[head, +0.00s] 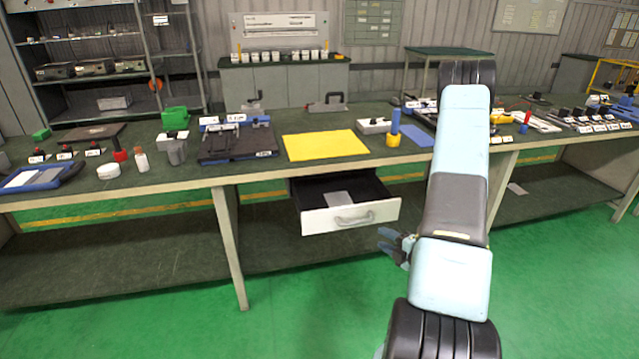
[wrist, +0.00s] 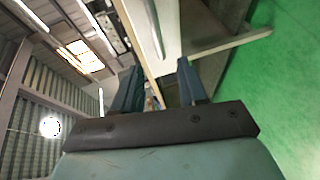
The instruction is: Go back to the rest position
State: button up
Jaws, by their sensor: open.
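My gripper (head: 393,246) is in front of the bench in the head view, just right of and below the open drawer (head: 350,215). In the wrist view my gripper (wrist: 158,88) has its two blue fingers apart with nothing between them. My arm, light blue and black, stands raised at the right of the head view and hides part of the bench. The drawer is pulled out and holds a flat grey piece (head: 340,198). The gripper looks apart from the drawer.
The long dark-topped bench (head: 60,187) carries a yellow mat (head: 326,146), a black fixture (head: 237,143), a green box (head: 175,117) and a blue-and-yellow cylinder (head: 394,128). A bench leg (head: 229,248) stands left of the drawer. The green floor (head: 300,320) in front is clear.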

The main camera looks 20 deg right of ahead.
jog(key=shift+w, duration=0.1)
jog(key=w+r+m+g+h, duration=0.2)
jog(key=w+r+m+h, duration=0.15)
jog(key=r, duration=0.55)
jog(key=w+r+m+g+h, duration=0.2)
jog(key=w+r+m, duration=0.15)
jog(key=r, duration=0.45)
notch_tip(320, 180, up, 7)
jog(key=s+a+m+g+h, duration=0.1)
jog(key=s+a+m, duration=0.1)
jog(key=a+m, duration=0.1)
jog(key=s+a+r+m+g, duration=0.1)
jog(key=s+a+r+m, duration=0.2)
jog(key=s+a+r, duration=0.2)
jog(key=s+a+r+m+g+y, duration=0.1)
jog(key=s+a+r+m, duration=0.3)
jog(key=s, duration=0.7)
jog(key=s+a+r+m+g, duration=0.2)
jog(key=s+a+r+m, duration=0.1)
jog(key=s+a+r, duration=0.3)
jog(key=shift+s+a+m+y, duration=0.4)
jog(key=shift+s+a, duration=0.15)
jog(key=shift+s, duration=0.6)
